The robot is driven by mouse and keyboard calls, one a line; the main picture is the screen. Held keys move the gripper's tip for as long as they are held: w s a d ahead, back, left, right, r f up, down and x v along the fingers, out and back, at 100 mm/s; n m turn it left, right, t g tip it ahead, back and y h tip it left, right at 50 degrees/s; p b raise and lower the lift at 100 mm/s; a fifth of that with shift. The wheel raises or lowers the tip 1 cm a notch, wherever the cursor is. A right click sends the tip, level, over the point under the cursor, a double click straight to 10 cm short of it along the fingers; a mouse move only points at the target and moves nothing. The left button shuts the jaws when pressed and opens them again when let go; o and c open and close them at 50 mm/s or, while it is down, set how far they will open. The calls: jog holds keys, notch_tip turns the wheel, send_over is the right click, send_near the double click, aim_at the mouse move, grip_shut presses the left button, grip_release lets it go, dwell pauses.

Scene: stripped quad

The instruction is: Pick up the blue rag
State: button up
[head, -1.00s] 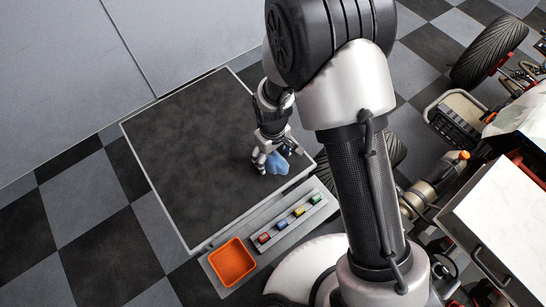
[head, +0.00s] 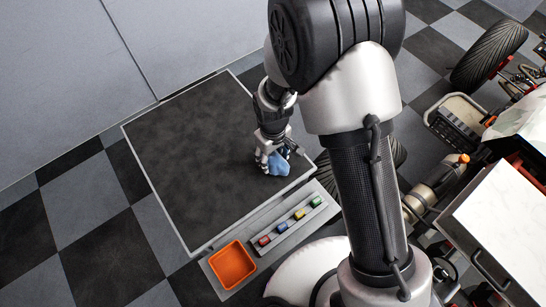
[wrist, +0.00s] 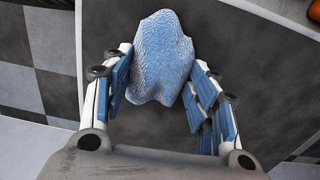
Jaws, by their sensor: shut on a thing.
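The blue rag (head: 279,165) is a crumpled light-blue cloth at the right part of the dark mat, near its edge. In the wrist view the rag (wrist: 160,58) stands up in a bunched shape between the fingers. My gripper (head: 268,160) is shut on the rag, with fingers on both sides of it; in the wrist view the gripper (wrist: 158,80) has its blue-padded fingers spread apart by the cloth. I cannot tell whether the rag touches the mat.
The dark mat (head: 190,160) has a pale rim and is otherwise bare. An orange tray (head: 232,264) and a grey rack (head: 270,240) with several coloured blocks lie along its front edge. A wheeled vehicle (head: 490,55) stands at the right.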

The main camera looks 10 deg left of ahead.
aim_at(273, 156)
notch_tip(273, 156, up, 18)
jog(key=r+p, duration=0.1)
jog(key=p, duration=0.4)
jog(key=w+d+m, duration=0.2)
jog(key=d+m, duration=0.3)
jog(key=d, duration=0.6)
jog(key=w+d+m, duration=0.3)
jog(key=d+m, duration=0.2)
jog(key=d, duration=0.7)
jog(key=shift+d+f, duration=0.2)
jog(key=shift+s, duration=0.1)
